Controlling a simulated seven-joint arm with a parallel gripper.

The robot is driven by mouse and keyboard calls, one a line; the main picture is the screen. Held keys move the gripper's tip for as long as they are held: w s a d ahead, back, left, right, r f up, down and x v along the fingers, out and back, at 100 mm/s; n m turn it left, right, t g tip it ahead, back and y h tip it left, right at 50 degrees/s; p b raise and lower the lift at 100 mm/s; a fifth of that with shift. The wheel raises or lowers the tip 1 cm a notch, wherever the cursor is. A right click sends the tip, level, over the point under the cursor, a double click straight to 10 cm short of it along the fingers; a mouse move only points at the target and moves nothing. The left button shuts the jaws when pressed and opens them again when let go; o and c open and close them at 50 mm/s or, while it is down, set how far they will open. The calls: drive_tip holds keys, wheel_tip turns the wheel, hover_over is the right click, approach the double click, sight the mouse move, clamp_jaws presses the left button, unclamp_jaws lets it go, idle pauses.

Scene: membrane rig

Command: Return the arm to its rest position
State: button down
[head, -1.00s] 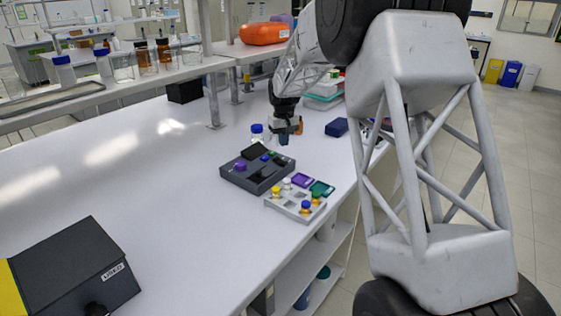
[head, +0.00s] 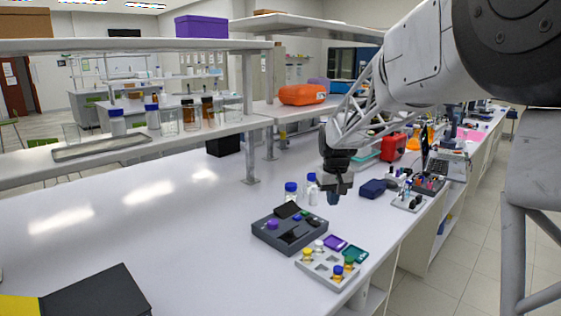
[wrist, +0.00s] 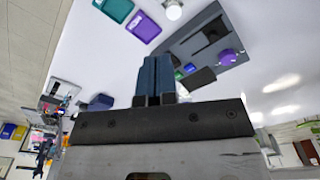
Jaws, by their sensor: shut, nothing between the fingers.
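My gripper (head: 334,196) hangs above the white bench, behind and a little to the right of the dark grey rig. In the wrist view its two blue fingers (wrist: 154,78) are pressed together with nothing between them. The dark grey rig (head: 268,237) carries a purple knob and a raised black lid, and it also shows in the wrist view (wrist: 185,45). In front of it is a light grey tray (head: 318,274) with yellow and blue capped pieces, with purple and green square trays (head: 355,254) beside it. My gripper appears clear of all of these.
Blue-capped bottles (head: 291,192) stand close to the left of my gripper. A dark blue box (head: 372,188) lies to its right. A black box (head: 98,293) sits at the front left. A raised shelf (head: 150,140) with bottles runs behind. The bench's left middle is clear.

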drive_tip(key=s+d+r+m+t, duration=0.1)
drive_tip(key=s+r, duration=0.1)
drive_tip(key=s, duration=1)
drive_tip(key=s+d+r, duration=0.1)
drive_tip(key=s+r, duration=0.1)
drive_tip(key=s, duration=1)
drive_tip(key=s+f, duration=0.2)
drive_tip(key=s, duration=0.7)
drive_tip(key=s+d+f+m, duration=0.1)
drive_tip(key=s+f, duration=0.1)
drive_tip(key=s, duration=0.8)
drive_tip(key=shift+s+f+t, duration=0.25)
drive_tip(key=shift+s+t, duration=0.05)
drive_tip(key=shift+t, duration=0.1)
drive_tip(key=shift+d, duration=0.1)
